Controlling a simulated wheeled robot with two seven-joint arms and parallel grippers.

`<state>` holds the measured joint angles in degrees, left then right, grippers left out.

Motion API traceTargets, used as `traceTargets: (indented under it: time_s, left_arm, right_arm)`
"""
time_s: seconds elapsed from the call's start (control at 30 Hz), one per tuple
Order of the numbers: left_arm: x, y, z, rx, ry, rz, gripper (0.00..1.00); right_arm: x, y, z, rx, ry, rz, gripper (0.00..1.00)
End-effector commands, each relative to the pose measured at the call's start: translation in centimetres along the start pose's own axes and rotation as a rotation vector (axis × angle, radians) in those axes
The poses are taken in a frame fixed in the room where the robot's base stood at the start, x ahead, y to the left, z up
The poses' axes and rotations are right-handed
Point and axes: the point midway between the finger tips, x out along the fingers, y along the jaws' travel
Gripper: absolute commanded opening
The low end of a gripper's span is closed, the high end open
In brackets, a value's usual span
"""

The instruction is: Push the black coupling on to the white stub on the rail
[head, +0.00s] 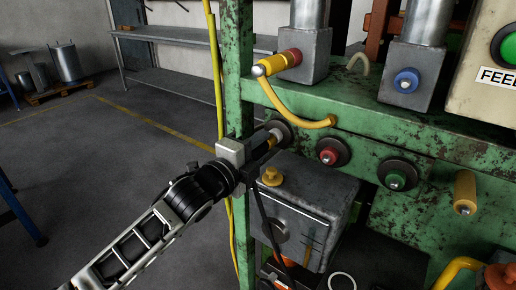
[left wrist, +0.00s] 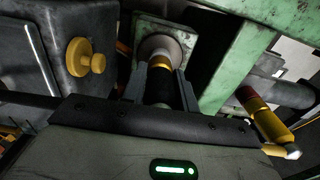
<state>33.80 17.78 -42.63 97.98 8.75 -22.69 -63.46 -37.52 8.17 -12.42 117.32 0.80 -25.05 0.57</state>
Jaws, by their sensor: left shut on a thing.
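The green rail of the machine (head: 360,140) carries several stubs on dark round discs. The white stub (head: 275,132) is at its left end; in the left wrist view it shows as a pale piece (left wrist: 160,48) in front of its round disc. My left gripper (head: 265,146) is shut on the black coupling (left wrist: 159,90), which has a yellow band (left wrist: 160,62) at its front. The coupling is in line with the stub, its front end at the stub. I cannot tell whether they touch or overlap. In the head view my gripper mostly hides the coupling. My right gripper is not in view.
A red stub (head: 329,153), a green stub (head: 396,180) and a yellow plug (head: 465,192) are further right. A yellow hose (head: 295,108) arches just above my gripper. A grey box with a yellow knob (head: 272,176) stands close below. Open floor lies left.

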Motion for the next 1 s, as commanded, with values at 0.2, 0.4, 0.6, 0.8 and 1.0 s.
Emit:
traceTargets:
  time_s: [0.2, 0.4, 0.6, 0.8, 1.0]
  left_arm:
    - [0.2, -0.1, 0.0, 0.000, 0.000, -0.002, 0.55]
    - [0.1, 0.0, 0.0, 0.000, 0.000, 0.001, 0.55]
    - [-0.1, 0.1, 0.1, 0.001, -0.001, 0.001, 0.55]
    - [-4.4, 0.3, 0.1, 0.003, -0.002, 0.002, 0.55]
    - [-9.4, 0.3, 0.1, 0.002, -0.001, 0.002, 0.55]
  right_arm:
    - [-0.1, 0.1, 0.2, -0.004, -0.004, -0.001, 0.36]
    - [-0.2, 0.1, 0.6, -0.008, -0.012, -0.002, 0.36]
    - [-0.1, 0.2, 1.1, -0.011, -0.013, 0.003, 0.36]
    - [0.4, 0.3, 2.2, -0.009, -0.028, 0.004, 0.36]
    - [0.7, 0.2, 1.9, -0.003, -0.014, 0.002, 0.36]
